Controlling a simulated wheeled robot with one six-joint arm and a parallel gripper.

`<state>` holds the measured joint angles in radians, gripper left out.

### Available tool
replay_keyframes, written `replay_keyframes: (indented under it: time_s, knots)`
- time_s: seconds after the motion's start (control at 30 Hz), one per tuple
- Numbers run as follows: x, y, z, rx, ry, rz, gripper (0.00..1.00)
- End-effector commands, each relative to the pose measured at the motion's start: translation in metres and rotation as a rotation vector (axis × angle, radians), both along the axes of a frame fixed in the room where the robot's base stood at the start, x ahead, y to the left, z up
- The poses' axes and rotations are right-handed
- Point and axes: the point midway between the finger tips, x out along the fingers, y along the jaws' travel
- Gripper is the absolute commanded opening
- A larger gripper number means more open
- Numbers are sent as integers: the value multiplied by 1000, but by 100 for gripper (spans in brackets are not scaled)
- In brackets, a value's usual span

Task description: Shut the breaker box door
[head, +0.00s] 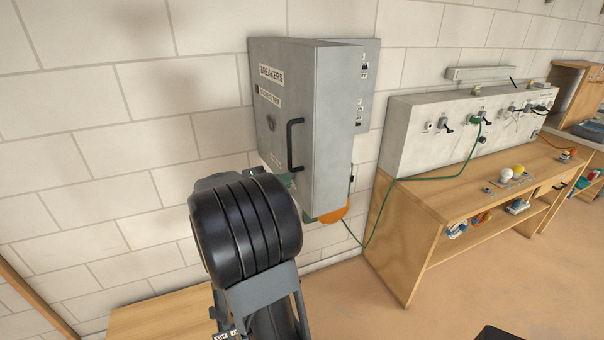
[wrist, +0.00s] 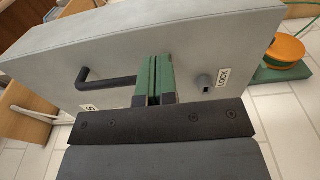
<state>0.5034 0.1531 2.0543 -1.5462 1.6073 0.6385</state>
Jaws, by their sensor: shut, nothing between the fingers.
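The grey breaker box is on the block wall in the head view. Its door (head: 283,75) carries a BREAKERS label, a round lock and a black handle (head: 291,145). I cannot make out a gap at the door's edge. In the wrist view, the handle (wrist: 108,78) is left of the fingers and the lock (wrist: 204,83), with its LOCK label, is right of them. My gripper (wrist: 155,75) has its green fingers together and empty, close against the grey surface; contact is unclear. In the head view, my black wrist hides most of the gripper below the handle.
A grey panel (head: 367,85) with switches adjoins the box on the right. An orange reel (head: 328,215) is below it, with a green cable running right. A wooden workbench (head: 400,235) stands to the right. The floor before the bench is mostly clear.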

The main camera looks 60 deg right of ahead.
Motion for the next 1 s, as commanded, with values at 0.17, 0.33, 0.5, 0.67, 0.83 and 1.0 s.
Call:
replay_keyframes:
  time_s: [0.17, 0.33, 0.5, 0.67, 0.83, 1.0]
  knots:
    - [-16, -25, 2, 2, 2, -4, 0]
    - [-25, -40, 1, 3, 1, -2, 0]
    - [-29, -47, 0, 2, 2, 0, 0]
    - [-30, -49, -1, 3, 1, 1, 0]
    - [-30, -49, -1, 3, 1, 1, 0]
    - [-28, -49, -1, 3, -1, 10, 0]
